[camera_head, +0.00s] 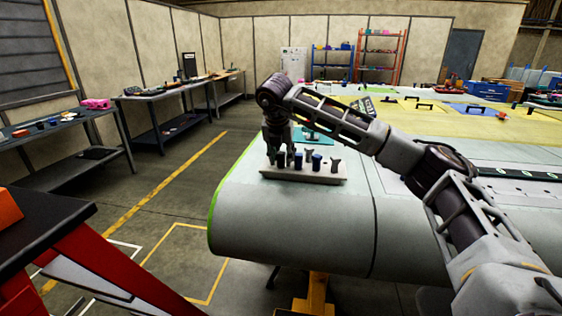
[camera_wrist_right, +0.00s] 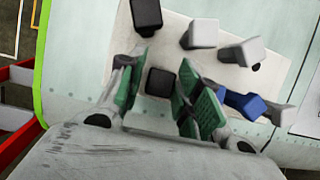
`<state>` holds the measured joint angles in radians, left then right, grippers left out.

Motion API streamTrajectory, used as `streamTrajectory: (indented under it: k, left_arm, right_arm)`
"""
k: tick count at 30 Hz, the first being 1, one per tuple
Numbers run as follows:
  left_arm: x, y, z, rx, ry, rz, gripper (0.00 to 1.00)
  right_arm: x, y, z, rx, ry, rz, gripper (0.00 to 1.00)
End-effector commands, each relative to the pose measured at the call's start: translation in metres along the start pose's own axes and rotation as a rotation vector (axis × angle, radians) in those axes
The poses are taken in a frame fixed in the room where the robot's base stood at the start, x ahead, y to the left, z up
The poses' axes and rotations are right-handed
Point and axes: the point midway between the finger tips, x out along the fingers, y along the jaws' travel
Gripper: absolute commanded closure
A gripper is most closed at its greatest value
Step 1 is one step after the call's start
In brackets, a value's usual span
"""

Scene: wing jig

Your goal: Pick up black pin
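My right gripper (camera_head: 280,148) reaches down over a pale pin holder (camera_head: 325,178) on the curved wing surface. In the right wrist view its green-padded fingers (camera_wrist_right: 160,98) are open, one on each side of a black pin (camera_wrist_right: 160,82). A gap shows between the left finger and this pin, which stands in the holder (camera_wrist_right: 185,62). Another black pin (camera_wrist_right: 146,14) stands beyond it. A blue pin (camera_wrist_right: 243,103) is to the right of the fingers; it also shows in the head view (camera_head: 317,161). My left gripper is not in view.
Light grey pins (camera_wrist_right: 200,33) stand close by in the holder. A black-topped red bench (camera_head: 40,225) is at the near left. Workbenches (camera_head: 170,88) line the left wall.

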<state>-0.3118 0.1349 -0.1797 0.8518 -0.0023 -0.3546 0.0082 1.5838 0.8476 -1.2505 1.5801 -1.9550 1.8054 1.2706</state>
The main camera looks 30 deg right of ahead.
Motion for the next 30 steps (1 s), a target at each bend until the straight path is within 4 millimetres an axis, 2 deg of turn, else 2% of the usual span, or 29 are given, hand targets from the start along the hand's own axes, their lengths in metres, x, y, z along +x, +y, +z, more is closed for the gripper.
streamTrajectory:
  k: [16, 24, 30]
  left_arm:
    - [-0.001, 0.000, -0.005, 0.000, 0.009, 0.000, 0.60]
    - [-0.001, 0.001, 0.002, 0.001, 0.002, 0.001, 0.60]
    - [-0.001, 0.002, 0.007, 0.001, -0.004, 0.002, 0.60]
  right_arm:
    - [0.004, 0.000, 0.000, 0.000, 0.000, 0.001, 0.66]
    - [0.004, 0.000, 0.000, 0.000, -0.001, 0.001, 1.00]
    - [0.003, 0.000, 0.000, 0.000, -0.001, 0.001, 1.00]
